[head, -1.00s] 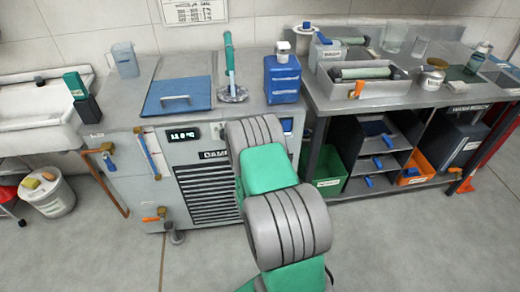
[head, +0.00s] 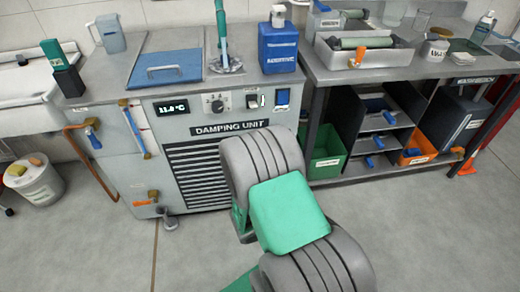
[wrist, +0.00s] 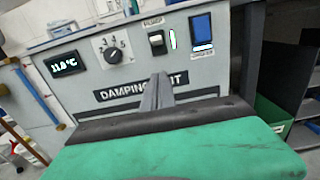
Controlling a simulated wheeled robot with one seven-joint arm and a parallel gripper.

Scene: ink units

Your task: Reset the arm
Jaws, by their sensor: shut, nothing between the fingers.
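My gripper (wrist: 158,92) shows in the wrist view, its grey fingers closed together with nothing between them. It points at the front panel of the damping unit (wrist: 210,72), across the panel's label. In the head view my grey and green arm reaches up the lower middle, in front of the damping unit (head: 180,120); the fingers are hidden there behind the arm. The panel has a display (head: 171,108) reading about 11.0 °C, a dial (head: 217,104), a small switch (head: 252,100) and a blue rocker (head: 282,98). I cannot tell whether the fingertips touch the panel.
On the unit's top stand a blue bottle (head: 278,48), a green-handled tool (head: 222,38) and a blue lid (head: 166,68). A bench (head: 405,68) with shelves is at the right, with a green bin (head: 325,155) below. A white bucket (head: 38,183) stands left. The floor is clear around my arm.

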